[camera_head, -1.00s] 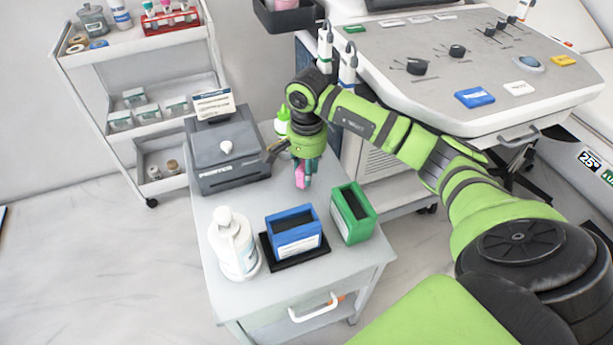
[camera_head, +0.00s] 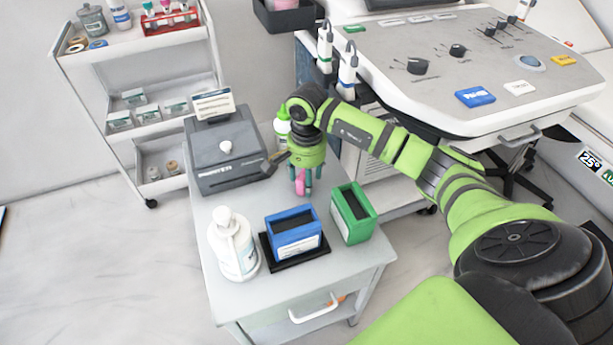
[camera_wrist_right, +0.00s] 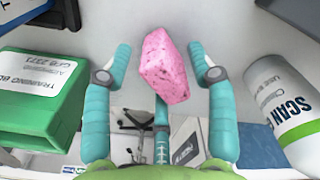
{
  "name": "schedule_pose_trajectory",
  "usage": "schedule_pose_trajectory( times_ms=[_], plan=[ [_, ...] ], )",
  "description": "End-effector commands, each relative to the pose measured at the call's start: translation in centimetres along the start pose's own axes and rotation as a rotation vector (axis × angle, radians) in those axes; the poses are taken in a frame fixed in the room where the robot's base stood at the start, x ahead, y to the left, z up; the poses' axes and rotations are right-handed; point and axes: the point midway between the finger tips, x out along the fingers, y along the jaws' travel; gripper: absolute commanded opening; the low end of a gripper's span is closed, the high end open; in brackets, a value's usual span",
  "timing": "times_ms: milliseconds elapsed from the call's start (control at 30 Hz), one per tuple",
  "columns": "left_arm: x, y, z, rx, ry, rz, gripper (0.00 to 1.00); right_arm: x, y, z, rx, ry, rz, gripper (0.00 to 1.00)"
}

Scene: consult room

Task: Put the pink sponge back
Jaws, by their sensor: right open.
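The pink sponge (camera_head: 300,184) is a small speckled block on the grey cart top, partly hidden by my fingers. In the right wrist view the sponge (camera_wrist_right: 166,66) sits between my teal fingers, with gaps on both sides. My right gripper (camera_head: 305,188) points down over the sponge and is open around it. My left gripper is in neither view.
A blue box (camera_head: 296,245) on a black tray and a green box (camera_head: 338,228) stand in front of the gripper. A white pump bottle (camera_head: 240,260) is front left. A printer (camera_head: 215,180) is left; a green-capped bottle (camera_head: 281,128) stands behind. An ultrasound console (camera_head: 440,100) is right.

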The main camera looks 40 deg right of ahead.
Motion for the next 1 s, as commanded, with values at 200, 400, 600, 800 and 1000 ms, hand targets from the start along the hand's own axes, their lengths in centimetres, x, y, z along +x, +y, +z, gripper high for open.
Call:
schedule_pose_trajectory(
  times_ms=[200, 400, 600, 800, 1000],
  plan=[
    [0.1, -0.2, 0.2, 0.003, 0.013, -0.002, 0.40, -3.1, -0.1, -0.1, -0.001, 0.005, -0.004, 0.57],
    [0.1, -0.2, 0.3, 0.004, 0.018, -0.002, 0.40, -7.7, -0.1, -0.1, -0.001, 0.004, -0.004, 0.57],
    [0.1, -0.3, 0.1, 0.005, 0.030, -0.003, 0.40, -10.9, 0.0, -0.1, 0.001, 0.002, -0.002, 0.57],
    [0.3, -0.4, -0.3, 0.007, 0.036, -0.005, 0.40, -12.2, 0.0, 0.0, 0.000, 0.001, 0.001, 0.57],
    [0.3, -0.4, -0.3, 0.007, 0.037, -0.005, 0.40, -12.3, 0.0, 0.0, 0.000, 0.000, 0.001, 0.57]
  ],
)
